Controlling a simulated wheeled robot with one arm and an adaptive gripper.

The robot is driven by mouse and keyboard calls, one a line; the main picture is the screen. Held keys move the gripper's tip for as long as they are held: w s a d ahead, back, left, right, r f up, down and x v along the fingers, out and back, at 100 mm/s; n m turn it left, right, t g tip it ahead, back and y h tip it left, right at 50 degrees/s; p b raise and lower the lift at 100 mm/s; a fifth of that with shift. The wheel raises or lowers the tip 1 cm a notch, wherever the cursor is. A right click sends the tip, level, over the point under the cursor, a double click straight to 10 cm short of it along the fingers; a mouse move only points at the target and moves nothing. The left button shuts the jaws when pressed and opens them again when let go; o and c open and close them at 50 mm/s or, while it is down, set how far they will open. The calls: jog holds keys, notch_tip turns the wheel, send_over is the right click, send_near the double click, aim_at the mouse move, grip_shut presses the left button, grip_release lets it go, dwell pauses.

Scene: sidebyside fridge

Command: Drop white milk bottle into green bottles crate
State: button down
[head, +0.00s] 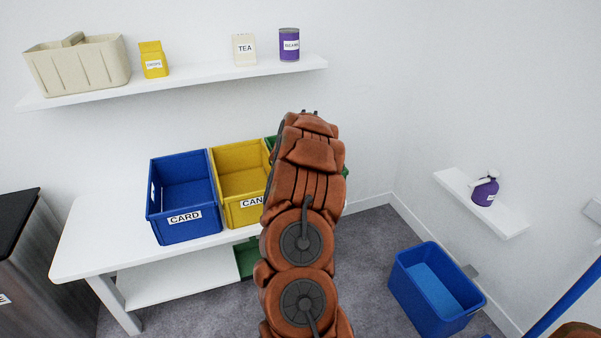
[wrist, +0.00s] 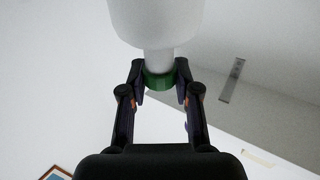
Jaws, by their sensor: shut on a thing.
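The white milk bottle (wrist: 157,22) shows in the wrist view, with its wide body at the top and its green cap (wrist: 159,80) towards me. My gripper (wrist: 160,74) is shut on the bottle at its cap and neck. In the head view my arm hides the gripper and the bottle. A green crate (head: 271,141) stands on the table to the right of the yellow crate. My arm covers most of it, its label included, and only slivers of its rim show on both sides.
A blue CARD crate (head: 183,225) and a yellow crate (head: 239,180) stand on the white table (head: 95,225). A shelf (head: 200,80) with a basket, cartons and a tin runs above. A blue bin (head: 430,310) is on the floor at right. A purple jug (head: 487,192) sits on a wall ledge.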

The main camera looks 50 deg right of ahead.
jog(key=shift+f+b, duration=0.9)
jog(key=shift+f, duration=1)
jog(key=c, duration=0.8)
grip_release()
jog(key=shift+o, duration=0.2)
jog(key=shift+a, duration=0.1)
jog(key=v, duration=1.1)
jog(key=shift+s+a, duration=0.2)
jog(key=shift+a, duration=0.15)
